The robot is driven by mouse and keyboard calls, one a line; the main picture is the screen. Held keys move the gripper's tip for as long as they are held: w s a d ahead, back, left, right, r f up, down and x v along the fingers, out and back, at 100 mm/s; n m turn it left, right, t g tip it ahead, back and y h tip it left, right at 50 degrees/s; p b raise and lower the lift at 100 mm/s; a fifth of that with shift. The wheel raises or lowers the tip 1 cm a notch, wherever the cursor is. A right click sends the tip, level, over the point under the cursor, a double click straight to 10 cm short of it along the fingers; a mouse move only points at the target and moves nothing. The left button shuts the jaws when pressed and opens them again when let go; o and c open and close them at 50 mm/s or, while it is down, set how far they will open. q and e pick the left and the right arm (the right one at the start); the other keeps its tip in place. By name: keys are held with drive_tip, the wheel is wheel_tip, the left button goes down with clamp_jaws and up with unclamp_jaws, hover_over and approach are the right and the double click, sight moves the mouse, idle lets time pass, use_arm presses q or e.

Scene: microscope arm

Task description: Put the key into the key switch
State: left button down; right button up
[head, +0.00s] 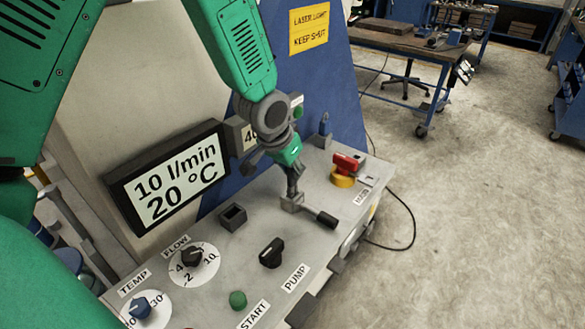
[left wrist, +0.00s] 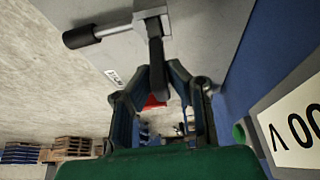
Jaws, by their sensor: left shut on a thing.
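My left gripper (head: 292,183) points down over the right part of the grey panel. In the left wrist view its fingers (left wrist: 159,75) close around a narrow dark piece (left wrist: 156,52). This piece meets a grey block (left wrist: 150,18), from which a rod with a black grip (left wrist: 82,38) sticks out. In the head view the block (head: 292,203) and black grip (head: 327,219) are at panel level below the gripper. I cannot tell whether the held piece is the key. No part is clearly recognisable as the key switch. My right gripper is not in view.
A red and yellow switch (head: 344,180) stands by the MAIN label, right of the gripper. A dark socket box (head: 232,217), black PUMP knob (head: 271,252) and green button (head: 238,299) lie nearer. A display (head: 170,178) stands at the left. A blue-topped part (head: 324,125) is behind.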

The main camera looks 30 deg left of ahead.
use_arm(q)
drive_tip(key=shift+f+b, duration=0.5)
drive_tip(key=shift+f, duration=0.5)
drive_tip(key=c, duration=1.5)
unclamp_jaws()
drive_tip(key=shift+o, duration=0.2)
drive_tip(key=shift+r, duration=0.1)
drive_tip(key=v, duration=1.1)
drive_tip(key=shift+s+r, duration=0.15)
drive_tip(key=shift+r, duration=0.2)
